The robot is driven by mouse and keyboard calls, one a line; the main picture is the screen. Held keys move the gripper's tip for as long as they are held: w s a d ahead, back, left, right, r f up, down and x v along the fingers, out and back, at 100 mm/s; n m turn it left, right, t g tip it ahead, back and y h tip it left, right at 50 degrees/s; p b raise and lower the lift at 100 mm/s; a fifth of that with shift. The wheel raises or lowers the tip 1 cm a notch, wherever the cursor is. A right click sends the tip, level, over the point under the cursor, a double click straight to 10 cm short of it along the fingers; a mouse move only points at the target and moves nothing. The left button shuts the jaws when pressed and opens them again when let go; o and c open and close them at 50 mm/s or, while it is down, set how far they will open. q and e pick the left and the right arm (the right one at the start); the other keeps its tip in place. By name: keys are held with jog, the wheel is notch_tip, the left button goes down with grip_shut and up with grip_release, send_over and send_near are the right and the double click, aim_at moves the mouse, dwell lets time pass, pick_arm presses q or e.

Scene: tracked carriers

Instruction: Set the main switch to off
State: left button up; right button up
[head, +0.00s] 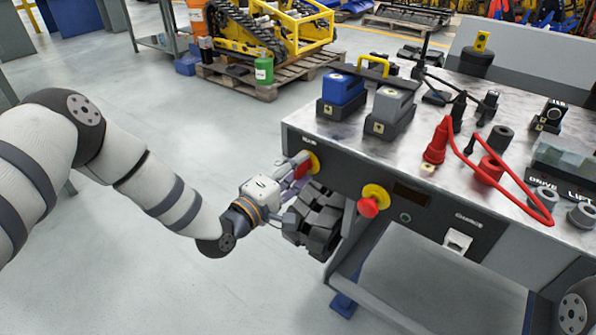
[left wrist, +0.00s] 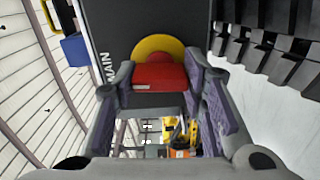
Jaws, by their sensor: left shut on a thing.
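The main switch is a red handle (head: 302,170) on a yellow round plate (head: 314,161), at the left end of the bench's dark front panel. In the left wrist view the red handle (left wrist: 160,77) lies between my two finger pads, in front of the yellow plate (left wrist: 158,46). The word MAIN is on the panel beside it. My left gripper (head: 297,166) is shut on the handle; the fingers hide its sides. I cannot tell whether the handle points to on or off. My right gripper is not in view.
A red mushroom button (head: 368,207) on a yellow plate sits right of the switch. A dark ribbed block (head: 318,222) is just below and right of my left gripper. The bench top (head: 330,133) holds blue and grey units and red cable. The floor at left is clear.

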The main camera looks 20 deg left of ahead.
pick_arm(q)
jog(key=shift+d+f+n, duration=0.1)
jog(key=shift+n, duration=0.3)
jog(key=o, duration=1.2)
jog(key=shift+c, duration=0.2)
jog(key=v, duration=1.2)
